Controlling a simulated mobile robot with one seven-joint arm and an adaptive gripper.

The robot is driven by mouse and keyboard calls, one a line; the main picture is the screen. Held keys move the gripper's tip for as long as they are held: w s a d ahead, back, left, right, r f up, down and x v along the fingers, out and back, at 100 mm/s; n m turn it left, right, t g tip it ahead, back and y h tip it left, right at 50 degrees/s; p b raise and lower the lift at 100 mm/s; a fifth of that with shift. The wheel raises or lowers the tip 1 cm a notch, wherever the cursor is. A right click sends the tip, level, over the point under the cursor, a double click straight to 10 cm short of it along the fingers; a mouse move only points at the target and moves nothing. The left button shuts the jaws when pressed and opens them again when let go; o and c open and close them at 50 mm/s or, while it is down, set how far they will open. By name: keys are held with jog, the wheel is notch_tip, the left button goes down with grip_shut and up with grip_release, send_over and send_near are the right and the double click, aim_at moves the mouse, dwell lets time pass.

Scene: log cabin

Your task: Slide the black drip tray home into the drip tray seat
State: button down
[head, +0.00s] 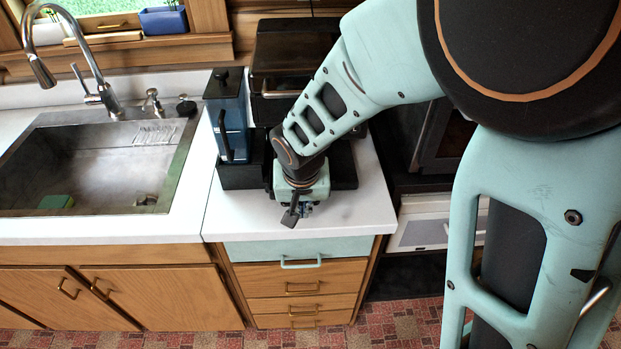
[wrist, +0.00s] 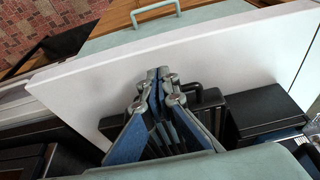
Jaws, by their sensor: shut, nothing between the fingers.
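My gripper (head: 297,212) points down over the front of the white counter, before the black coffee machine (head: 290,50). In the wrist view its fingers (wrist: 158,75) are together with nothing between them. A black part with a rounded, handle-like front edge (wrist: 208,98) lies behind and beside the fingers; it looks like the drip tray. The fingers overlap it in the picture, and I cannot tell whether they touch it. In the head view a black low part (head: 345,168) shows right of my wrist at the machine's foot. My arm hides the drip tray seat, so how far the tray sits in is unclear.
A blue canister with a black lid (head: 229,115) stands left of the machine on a black block (head: 240,176). The sink (head: 90,165) is farther left. White counter (head: 345,215) is clear in front, above a pale green drawer (head: 290,250) with a handle.

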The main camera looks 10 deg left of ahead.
jog(key=w, duration=0.2)
jog(key=w+a+b, duration=0.1)
jog(key=w, duration=0.2)
jog(key=shift+w+a, duration=0.15)
jog(key=shift+w, duration=0.2)
dwell(0.3)
